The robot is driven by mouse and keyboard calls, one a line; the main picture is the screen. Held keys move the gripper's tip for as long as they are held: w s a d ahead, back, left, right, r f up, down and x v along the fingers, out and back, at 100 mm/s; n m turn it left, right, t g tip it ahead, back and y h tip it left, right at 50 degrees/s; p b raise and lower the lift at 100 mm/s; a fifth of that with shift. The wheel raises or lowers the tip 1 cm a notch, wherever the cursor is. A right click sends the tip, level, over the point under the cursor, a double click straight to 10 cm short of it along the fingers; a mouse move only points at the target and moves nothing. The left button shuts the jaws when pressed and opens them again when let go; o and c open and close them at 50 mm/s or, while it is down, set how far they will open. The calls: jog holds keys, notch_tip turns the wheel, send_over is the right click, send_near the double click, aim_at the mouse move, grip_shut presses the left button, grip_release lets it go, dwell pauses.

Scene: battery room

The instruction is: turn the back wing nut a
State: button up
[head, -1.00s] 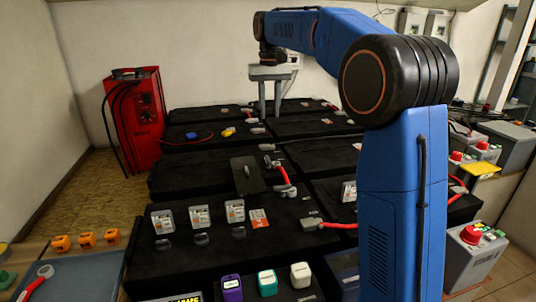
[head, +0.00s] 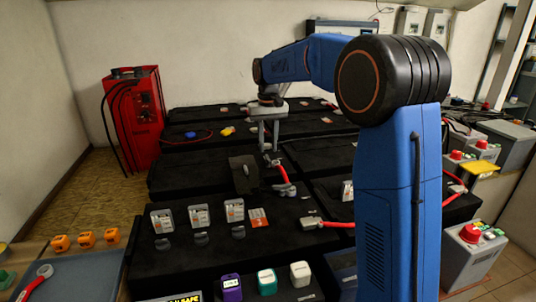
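My gripper (head: 269,148) points straight down over the middle of the black battery blocks, its two grey fingers apart with a dark gap between them. Its tips are at or just above the back end of a short red cable link (head: 281,173), where a small grey terminal (head: 272,160) shows. The back wing nut a is too small to make out there, and the fingers partly cover that spot. I cannot tell whether the fingertips are beside it or still above it.
A dark flat plate (head: 244,174) with a small grey piece lies just left of the link. Another red cable (head: 335,224) lies nearer, to the right. A red charger cabinet (head: 132,117) stands at the back left.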

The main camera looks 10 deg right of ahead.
aim_at(268, 157)
jog(key=shift+f, duration=2.1)
grip_shut()
